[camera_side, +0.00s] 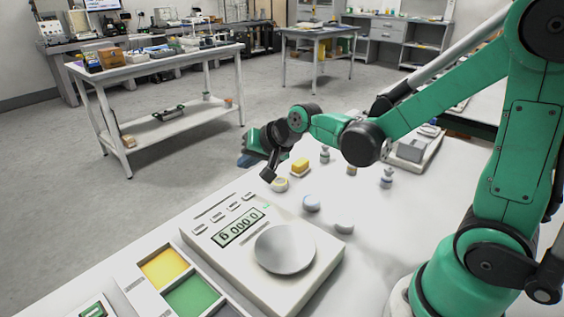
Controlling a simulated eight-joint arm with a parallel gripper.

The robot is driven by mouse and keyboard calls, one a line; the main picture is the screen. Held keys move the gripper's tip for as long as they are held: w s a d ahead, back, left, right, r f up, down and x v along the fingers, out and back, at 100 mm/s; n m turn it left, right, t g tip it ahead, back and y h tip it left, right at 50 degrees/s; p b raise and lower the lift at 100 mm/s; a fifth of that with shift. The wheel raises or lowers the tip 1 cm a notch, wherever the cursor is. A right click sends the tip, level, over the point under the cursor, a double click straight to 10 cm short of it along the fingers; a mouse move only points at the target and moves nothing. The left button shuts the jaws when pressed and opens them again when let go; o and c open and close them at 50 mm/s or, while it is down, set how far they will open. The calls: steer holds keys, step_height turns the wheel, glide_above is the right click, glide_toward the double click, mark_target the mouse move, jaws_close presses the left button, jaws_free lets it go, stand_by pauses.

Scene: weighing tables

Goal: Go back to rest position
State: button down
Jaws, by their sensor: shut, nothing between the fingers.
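My gripper (268,176) is at the end of the green arm, low over the far edge of the white table. Its dark fingers are shut, with nothing seen between them. Just below and to the right of the fingertips is a small round pale and yellow object (279,185); I cannot tell whether they touch.
A tray with yellow and green compartments (150,290) is at the front left. Open floor (130,210) lies beyond the table.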

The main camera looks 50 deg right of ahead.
steer(key=shift+s+a+r, duration=0.1)
steer(key=shift+s+r, duration=0.1)
steer(key=shift+s, duration=0.1)
steer(key=s+r+n+g+h, duration=0.1)
steer(key=s+r+n+g, duration=0.1)
steer(key=s+n, duration=0.5)
steer(key=s+a, duration=0.1)
steer(key=s, duration=0.3)
steer(key=shift+s+r+n, duration=0.25)
steer(key=shift+s+n, duration=0.15)
